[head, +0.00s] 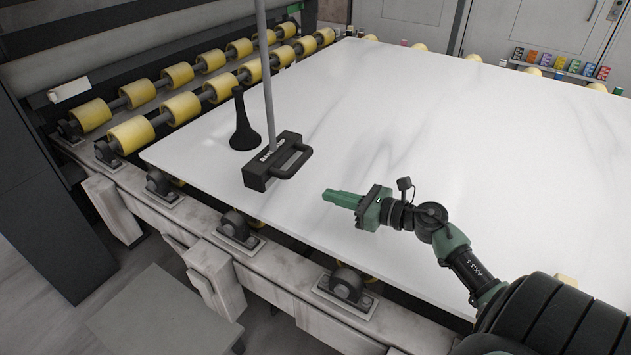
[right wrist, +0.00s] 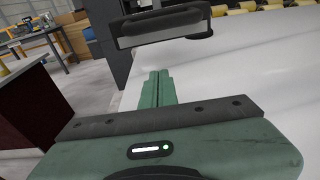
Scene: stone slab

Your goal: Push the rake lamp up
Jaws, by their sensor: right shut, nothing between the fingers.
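The rake lamp (head: 276,165) is a black block with a loop handle on the white stone slab (head: 390,130). A grey pole rises from it out of the top of the head view. Its black handle also shows at the top of the right wrist view (right wrist: 165,24). My right gripper (head: 328,195) is green and shut with nothing between its fingers. It is apart from the lamp, to the right of and a little nearer than the handle. Its fingers show in the right wrist view (right wrist: 158,80), pointing toward the lamp. My left gripper is not in view.
A black cone-shaped object (head: 243,130) stands just left of the lamp. Yellow rollers (head: 183,106) line the slab's far left edge. Small coloured blocks (head: 560,64) sit in a row at the back right. The slab's middle is clear.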

